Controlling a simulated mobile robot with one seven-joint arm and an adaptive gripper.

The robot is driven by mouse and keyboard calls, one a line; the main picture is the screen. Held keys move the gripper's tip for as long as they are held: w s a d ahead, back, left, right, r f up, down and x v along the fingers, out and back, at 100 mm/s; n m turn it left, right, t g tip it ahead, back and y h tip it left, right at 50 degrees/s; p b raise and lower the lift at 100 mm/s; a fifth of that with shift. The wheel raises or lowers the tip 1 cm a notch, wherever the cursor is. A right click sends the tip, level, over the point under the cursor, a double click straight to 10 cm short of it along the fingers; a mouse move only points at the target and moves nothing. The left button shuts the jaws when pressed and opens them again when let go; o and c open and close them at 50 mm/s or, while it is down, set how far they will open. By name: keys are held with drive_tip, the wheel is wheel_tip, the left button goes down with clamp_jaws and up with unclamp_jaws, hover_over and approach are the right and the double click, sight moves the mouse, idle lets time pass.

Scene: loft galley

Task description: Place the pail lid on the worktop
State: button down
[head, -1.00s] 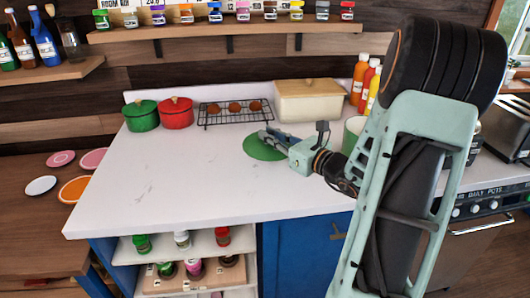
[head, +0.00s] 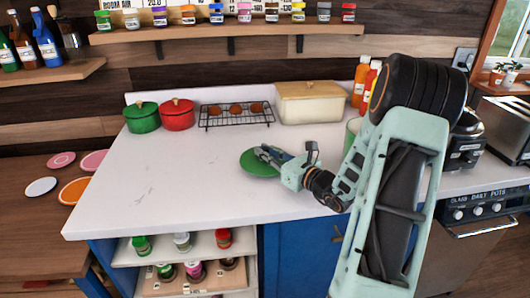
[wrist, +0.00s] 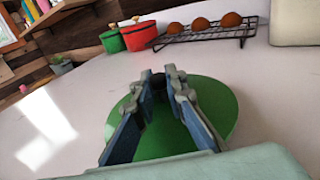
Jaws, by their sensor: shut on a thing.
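The pail lid is a green disc (head: 255,168) over the middle right of the white worktop (head: 180,190). In the wrist view the green lid (wrist: 220,100) lies beneath my fingers, with a small dark knob (wrist: 158,82) between their tips. My gripper (head: 263,150) is shut on the lid by this knob; it also shows in the wrist view (wrist: 166,76). The lid looks roughly level. I cannot tell whether its underside touches the worktop. A pale green pail (head: 353,128) stands at the right, mostly hidden behind my arm.
A green pot (head: 142,118), a red pot (head: 177,115), a wire rack (head: 238,121) with round brown items and a cream bin (head: 312,104) line the back. Sauce bottles (head: 360,82) stand behind my arm. The worktop's left and front are clear.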

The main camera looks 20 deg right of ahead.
drive_tip(key=shift+f+b, duration=0.45)
drive_tip(key=shift+f, duration=0.15)
drive_tip(key=c, duration=2)
unclamp_jaws()
drive_tip(key=shift+s+f, duration=0.1)
drive_tip(key=shift+o, duration=0.2)
drive_tip(key=shift+r+p, duration=0.65)
drive_tip(key=v, duration=1.2)
